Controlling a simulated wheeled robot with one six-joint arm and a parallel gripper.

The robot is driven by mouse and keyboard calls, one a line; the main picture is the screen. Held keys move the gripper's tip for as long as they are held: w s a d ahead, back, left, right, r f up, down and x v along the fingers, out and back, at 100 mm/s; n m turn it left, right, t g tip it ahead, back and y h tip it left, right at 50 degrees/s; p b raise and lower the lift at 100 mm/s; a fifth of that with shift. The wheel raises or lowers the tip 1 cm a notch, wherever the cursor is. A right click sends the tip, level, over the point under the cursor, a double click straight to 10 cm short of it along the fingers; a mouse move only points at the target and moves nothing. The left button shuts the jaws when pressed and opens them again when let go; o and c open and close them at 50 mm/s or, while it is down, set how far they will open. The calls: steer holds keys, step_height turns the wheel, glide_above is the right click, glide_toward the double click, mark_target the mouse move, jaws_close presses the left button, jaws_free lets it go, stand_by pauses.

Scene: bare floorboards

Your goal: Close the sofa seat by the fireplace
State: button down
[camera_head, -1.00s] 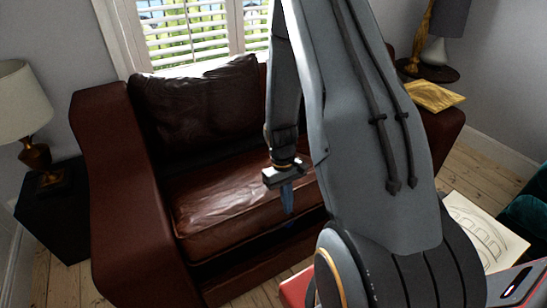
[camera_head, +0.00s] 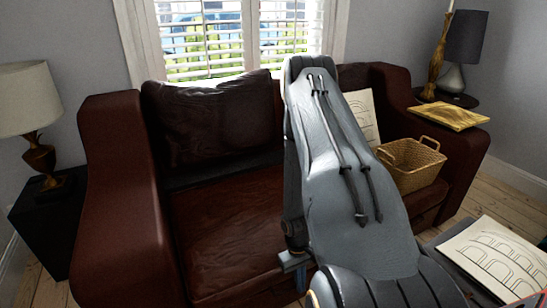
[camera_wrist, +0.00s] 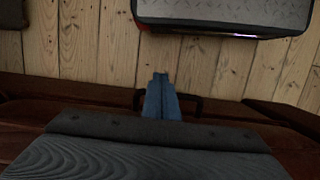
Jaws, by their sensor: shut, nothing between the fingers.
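The dark red-brown leather sofa (camera_head: 110,200) stands below the window. Its left seat (camera_head: 225,225) looks roughly level under the back cushion (camera_head: 215,118); my arm hides its right part and front edge. My gripper (camera_head: 296,262) is low in front of the seat. In the wrist view my gripper (camera_wrist: 162,98) has its blue fingers together, empty, above a dark bracket-like handle (camera_wrist: 197,104) at the sofa's front. I cannot tell whether they touch it. A dark grey ribbed surface (camera_wrist: 130,155) fills the bottom of the wrist view. No fireplace shows.
A wicker basket (camera_head: 412,165) and a white picture (camera_head: 362,118) are on the sofa's right side. A lamp (camera_head: 35,115) on a black side table (camera_head: 50,215) stands left. A patterned sheet (camera_head: 485,255) lies at the lower right. Floorboards (camera_wrist: 75,40) show beyond the sofa front.

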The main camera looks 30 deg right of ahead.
steer(key=shift+w+b+x, duration=0.15)
steer(key=shift+b+x, duration=0.15)
steer(key=shift+x, duration=0.35)
steer(key=shift+w+b+x, duration=0.15)
steer(key=shift+b+x, duration=0.15)
steer(key=shift+x, duration=0.35)
steer(key=s+r+p, duration=0.5)
steer(key=s+r, duration=0.2)
steer(key=r, duration=0.5)
steer(key=w+a+r+t+h+p, duration=0.1)
steer(key=w+a+r+p, duration=0.2)
steer(key=r, duration=0.9)
steer(key=w+a+r+h+p, duration=0.15)
steer(key=a+r, duration=0.25)
steer(key=r, duration=0.8)
steer(key=s+a+r+y+p, duration=0.1)
steer(key=s+a+r+p, duration=0.1)
steer(key=a+r, duration=0.4)
steer(key=s+a+r+n+t+y+p, duration=0.1)
steer(key=a+r+p, duration=0.2)
steer(key=a+r, duration=0.4)
step_height(320, 180, up, 5)
steer(key=shift+s+f+t, duration=0.1)
steer(key=shift+s+t, duration=0.2)
steer(key=shift+s, duration=0.05)
